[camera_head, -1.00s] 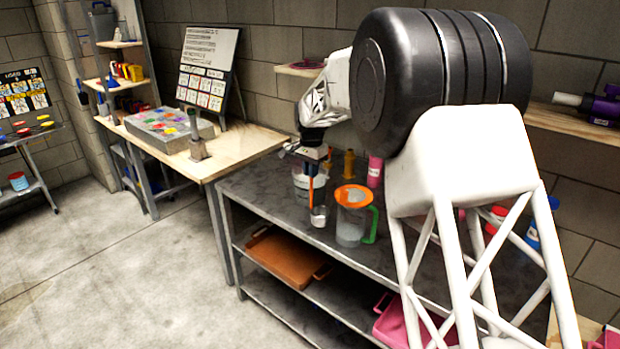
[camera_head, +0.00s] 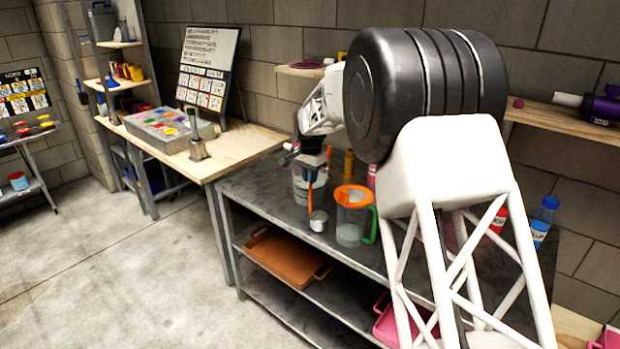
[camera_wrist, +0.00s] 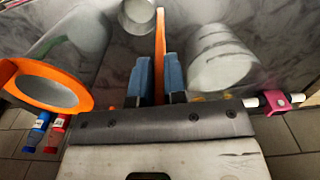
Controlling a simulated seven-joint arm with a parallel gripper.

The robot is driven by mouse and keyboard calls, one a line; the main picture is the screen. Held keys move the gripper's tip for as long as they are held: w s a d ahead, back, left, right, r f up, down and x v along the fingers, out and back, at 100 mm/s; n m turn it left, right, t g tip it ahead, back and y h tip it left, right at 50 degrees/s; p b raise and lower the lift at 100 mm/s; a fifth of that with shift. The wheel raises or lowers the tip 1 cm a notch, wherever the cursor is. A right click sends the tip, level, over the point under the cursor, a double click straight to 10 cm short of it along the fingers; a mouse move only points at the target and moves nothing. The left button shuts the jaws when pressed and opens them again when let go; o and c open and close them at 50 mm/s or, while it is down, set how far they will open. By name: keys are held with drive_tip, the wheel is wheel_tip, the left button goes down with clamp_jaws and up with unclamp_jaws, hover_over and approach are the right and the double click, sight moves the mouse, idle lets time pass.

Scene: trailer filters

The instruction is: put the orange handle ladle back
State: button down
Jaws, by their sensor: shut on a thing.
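The orange-handled ladle (camera_head: 318,222) hangs cup down from my gripper (camera_head: 311,172), over the front of the grey metal table in the head view. Its grey cup is beside the jug; whether it touches the tabletop is unclear. In the wrist view, the blue fingers of my gripper (camera_wrist: 160,78) are shut on the orange handle (camera_wrist: 160,38). The ladle's round cup (camera_wrist: 137,14) shows at the top edge, left of the handle. A pale bucket-like container (camera_head: 300,190) stands behind the ladle, partly hidden by my gripper.
A clear jug (camera_head: 350,232) with orange rim and green handle stands close right of the ladle. Yellow bottles (camera_head: 348,163) stand behind. The grey table (camera_head: 262,200) has bare room at left. An orange tray (camera_head: 285,258) lies on the shelf below.

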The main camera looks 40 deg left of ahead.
drive_tip(key=shift+f, duration=0.35)
drive_tip(key=c, duration=1.2)
unclamp_jaws()
drive_tip(key=shift+o, duration=0.2)
drive_tip(key=shift+r, duration=6.15)
